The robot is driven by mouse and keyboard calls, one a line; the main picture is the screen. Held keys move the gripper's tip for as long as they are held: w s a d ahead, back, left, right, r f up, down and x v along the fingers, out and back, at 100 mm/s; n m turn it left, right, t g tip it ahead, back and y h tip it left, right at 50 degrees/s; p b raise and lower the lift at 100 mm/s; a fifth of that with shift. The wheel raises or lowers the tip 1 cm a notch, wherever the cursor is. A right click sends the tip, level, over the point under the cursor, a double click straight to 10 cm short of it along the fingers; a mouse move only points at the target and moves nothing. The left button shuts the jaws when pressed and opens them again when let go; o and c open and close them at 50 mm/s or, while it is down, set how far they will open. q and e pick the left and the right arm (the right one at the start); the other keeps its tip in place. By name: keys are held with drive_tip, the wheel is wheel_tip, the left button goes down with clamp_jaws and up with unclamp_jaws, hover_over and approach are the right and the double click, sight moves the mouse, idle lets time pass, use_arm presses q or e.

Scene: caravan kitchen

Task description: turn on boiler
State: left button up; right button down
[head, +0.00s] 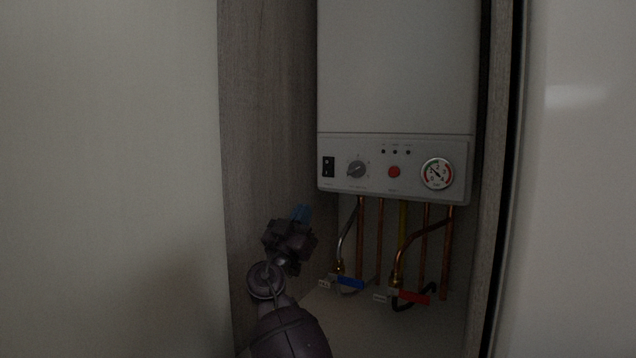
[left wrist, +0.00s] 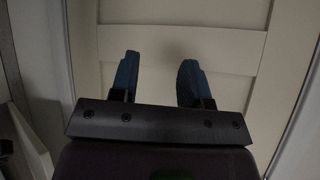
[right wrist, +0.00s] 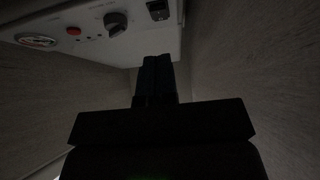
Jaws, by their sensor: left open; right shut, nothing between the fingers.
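The white boiler (head: 397,70) hangs in a wooden niche in the head view. Its lower panel has a black rocker switch (head: 328,167), a grey knob (head: 356,169), a red button (head: 394,172) and a round gauge (head: 437,174). My right gripper (head: 302,212) is below and left of the panel, shut and empty, apart from the boiler. In the right wrist view its fingers (right wrist: 158,75) point up toward the panel's underside, near the switch (right wrist: 158,10) and knob (right wrist: 115,23). My left gripper (left wrist: 158,75) is open and empty in the left wrist view, facing a pale panelled surface.
Copper pipes (head: 379,240) run down from the boiler. A blue valve handle (head: 350,283) and a red valve handle (head: 414,299) sit low beneath it. The niche's left wall (head: 266,110) stands close to my right arm. A white panel (head: 580,180) is at the right.

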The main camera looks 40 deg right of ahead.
sight(326, 170)
use_arm(q)
drive_tip(key=shift+s+a+f, duration=0.1)
drive_tip(key=shift+s+a, duration=0.05)
drive_tip(key=shift+a, duration=0.05)
use_arm(e)
drive_tip(key=shift+s, duration=0.1)
drive_tip(key=p+x, duration=0.2)
drive_tip(key=x, duration=0.7)
drive_tip(key=shift+a, duration=0.1)
drive_tip(key=shift+d+r, duration=0.3)
drive_tip(key=shift+d, duration=0.2)
use_arm(q)
drive_tip(key=shift+s+r, duration=0.15)
drive_tip(key=shift+r, duration=0.6)
